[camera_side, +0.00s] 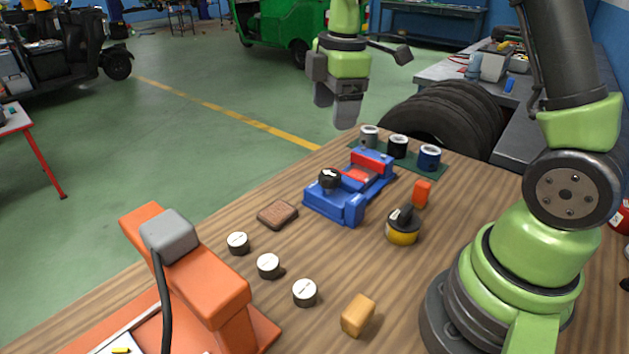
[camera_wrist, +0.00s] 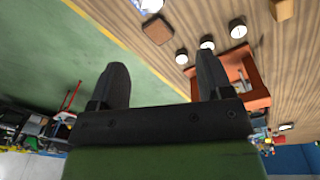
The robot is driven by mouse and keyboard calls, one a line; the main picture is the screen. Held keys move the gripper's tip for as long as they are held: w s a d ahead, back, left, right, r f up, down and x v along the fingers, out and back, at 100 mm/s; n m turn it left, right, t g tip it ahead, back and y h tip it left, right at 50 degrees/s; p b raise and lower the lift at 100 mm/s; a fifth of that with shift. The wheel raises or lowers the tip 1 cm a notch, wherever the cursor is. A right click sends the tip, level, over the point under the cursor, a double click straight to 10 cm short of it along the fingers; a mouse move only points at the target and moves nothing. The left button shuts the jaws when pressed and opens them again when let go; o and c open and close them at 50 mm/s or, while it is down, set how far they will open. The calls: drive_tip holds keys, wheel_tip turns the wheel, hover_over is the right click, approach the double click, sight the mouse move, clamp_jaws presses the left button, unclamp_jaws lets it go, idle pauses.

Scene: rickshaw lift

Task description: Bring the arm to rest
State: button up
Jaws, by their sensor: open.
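My gripper (camera_side: 345,108) hangs in the air above the far left edge of the wooden table (camera_side: 330,255) in the side view, fingers pointing down. In the wrist view my gripper (camera_wrist: 162,82) shows two dark fingers spread apart with nothing between them. Behind the fingers lie the green floor and the table's edge. My arm's base stands at the right of the table. No object touches the fingers.
A blue vise-like fixture (camera_side: 338,205) with red parts sits mid-table. Three cylinders (camera_side: 398,147) stand behind it. An orange machine (camera_side: 190,270), a brown block (camera_side: 277,214), three white-topped discs (camera_side: 268,266), a yellow-black knob (camera_side: 403,228) and a tan block (camera_side: 357,315) stand nearer.

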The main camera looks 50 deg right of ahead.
drive_tip(key=s+a+r+m+t+y, duration=0.1)
drive_tip(key=s+a+r+m+t, duration=0.2)
drive_tip(key=s+m, duration=0.5)
drive_tip(key=s+a+r+m+t, duration=0.3)
drive_tip(key=s+a+r+m, duration=0.2)
drive_tip(key=s+m, duration=0.3)
drive_tip(key=shift+s+a+r+y, duration=0.3)
drive_tip(key=shift+s+r+y, duration=0.1)
drive_tip(key=shift+s+r, duration=0.35)
drive_tip(key=shift+s+f, duration=0.1)
